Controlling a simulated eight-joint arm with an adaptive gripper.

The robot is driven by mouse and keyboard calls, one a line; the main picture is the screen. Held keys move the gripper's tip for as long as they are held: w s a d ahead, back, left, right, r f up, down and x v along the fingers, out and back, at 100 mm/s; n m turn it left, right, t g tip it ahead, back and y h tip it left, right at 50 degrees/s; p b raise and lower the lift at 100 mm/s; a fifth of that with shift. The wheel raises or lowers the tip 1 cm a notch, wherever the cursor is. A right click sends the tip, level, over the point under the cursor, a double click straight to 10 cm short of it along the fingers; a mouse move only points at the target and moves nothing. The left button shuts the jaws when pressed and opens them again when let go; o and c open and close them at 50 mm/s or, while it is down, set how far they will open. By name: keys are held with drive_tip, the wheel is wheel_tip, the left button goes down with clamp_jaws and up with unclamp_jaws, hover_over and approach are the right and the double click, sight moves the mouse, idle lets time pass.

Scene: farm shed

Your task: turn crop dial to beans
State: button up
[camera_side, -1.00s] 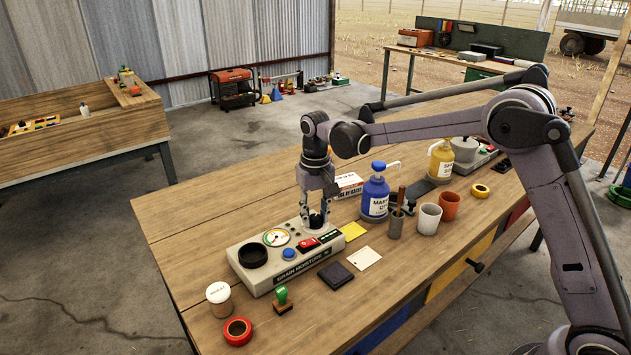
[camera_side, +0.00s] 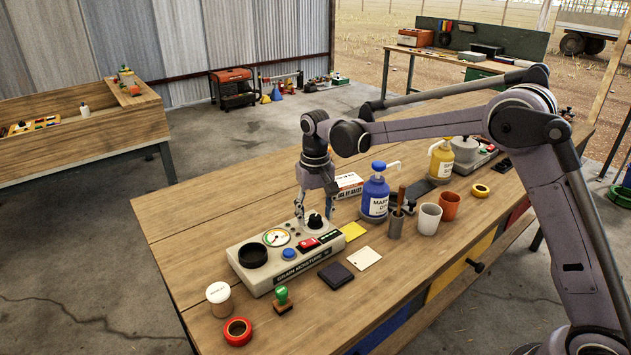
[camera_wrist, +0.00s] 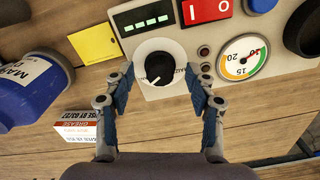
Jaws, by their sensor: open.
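The grain moisture meter (camera_side: 270,277) is a pale box on the bench with a black cup, a gauge, a blue button and a red switch. Its black dial (camera_side: 315,221) sits at the back right of the panel. In the wrist view the dial (camera_wrist: 158,69) has a white pointer mark aimed to the lower left, inside a white ring. Any crop labels around it are too small to read. My gripper (camera_wrist: 165,82) is open, with its blue-padded fingers on either side of the dial and apart from it. In the side view my gripper (camera_side: 315,207) is just above the dial.
A blue pump bottle (camera_side: 375,195) and a small printed box (camera_side: 348,185) stand close to the gripper's right. A yellow note (camera_side: 353,231) lies beside the meter. A green-handled stamp (camera_side: 282,299) and red tape roll (camera_side: 237,331) lie in front. The bench's left side is clear.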

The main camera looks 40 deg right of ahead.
sight(315, 216)
wheel_tip(315, 216, up, 12)
drive_tip(key=shift+f, duration=0.15)
idle(0.3)
drive_tip(key=s+d+r+n+t, duration=0.1)
drive_tip(key=s+d+r+t, duration=0.1)
drive_tip(key=s, duration=0.5)
drive_tip(key=s+d+r+n+t, duration=0.1)
drive_tip(key=s+t, duration=0.1)
drive_tip(key=s, duration=0.4)
drive_tip(key=s+d+f+t, duration=0.1)
drive_tip(key=s+f, duration=0.2)
drive_tip(key=s, duration=0.3)
drive_tip(key=s+f+n+t, duration=0.1)
drive_tip(key=s+f+t, duration=0.1)
drive_tip(key=s+f, duration=0.2)
drive_tip(key=s, duration=0.2)
drive_tip(key=shift+s+d+f, duration=0.25)
drive_tip(key=shift+s+d, duration=0.05)
drive_tip(key=shift+d, duration=0.05)
